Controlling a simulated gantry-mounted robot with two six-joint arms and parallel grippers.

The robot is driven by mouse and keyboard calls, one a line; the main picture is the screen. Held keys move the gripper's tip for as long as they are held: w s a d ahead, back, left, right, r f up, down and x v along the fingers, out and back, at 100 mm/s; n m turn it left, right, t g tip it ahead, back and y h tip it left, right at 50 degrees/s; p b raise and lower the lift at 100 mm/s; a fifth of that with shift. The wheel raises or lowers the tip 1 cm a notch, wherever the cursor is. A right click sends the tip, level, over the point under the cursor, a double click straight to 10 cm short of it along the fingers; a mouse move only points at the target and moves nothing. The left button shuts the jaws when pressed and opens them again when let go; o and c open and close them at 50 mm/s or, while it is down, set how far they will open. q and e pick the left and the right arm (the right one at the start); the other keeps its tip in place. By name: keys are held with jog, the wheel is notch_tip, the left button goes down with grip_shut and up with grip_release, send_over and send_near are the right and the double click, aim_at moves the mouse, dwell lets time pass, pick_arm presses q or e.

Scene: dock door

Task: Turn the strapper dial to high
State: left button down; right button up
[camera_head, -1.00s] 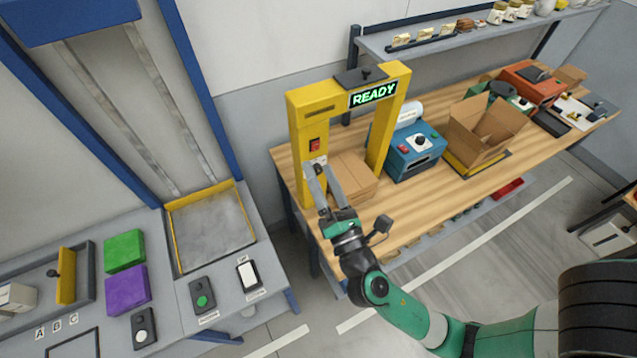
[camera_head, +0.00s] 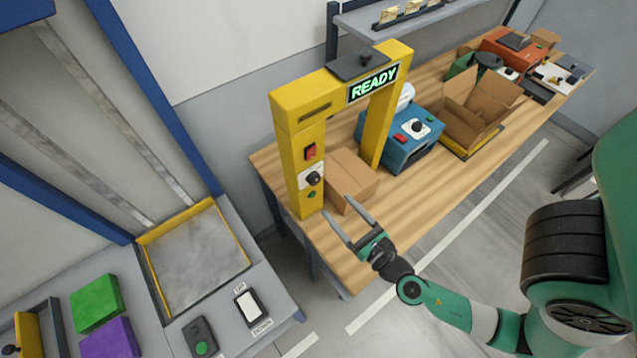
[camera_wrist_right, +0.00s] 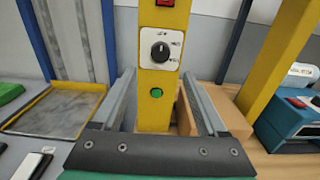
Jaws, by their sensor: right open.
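The strapper (camera_head: 298,145) is a yellow arch on the wooden bench, with a lit green READY display on its crossbar. Its dial (camera_head: 313,179) is a black round knob on a white plate on the front post. The dial also shows in the right wrist view (camera_wrist_right: 160,52), straight ahead and unobstructed. Marks surround it, too small to read surely, so I cannot tell its setting. My right gripper (camera_head: 338,204) is open and empty, a little below and in front of the dial, apart from it. In the wrist view its fingers (camera_wrist_right: 158,82) flank the post. My left gripper is out of view.
A red switch (camera_head: 310,152) sits above the dial and a green button (camera_wrist_right: 156,92) below it. A cardboard box (camera_head: 352,180) stands under the arch. A blue machine (camera_head: 405,150) and an open carton (camera_head: 480,105) stand farther right. The bench front (camera_head: 350,255) is clear.

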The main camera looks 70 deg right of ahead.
aim_at(316, 182)
jog(key=p+x, duration=0.1)
jog(key=x, duration=0.8)
jog(key=shift+w+d, duration=0.1)
jog(key=shift+d, duration=0.05)
grip_shut()
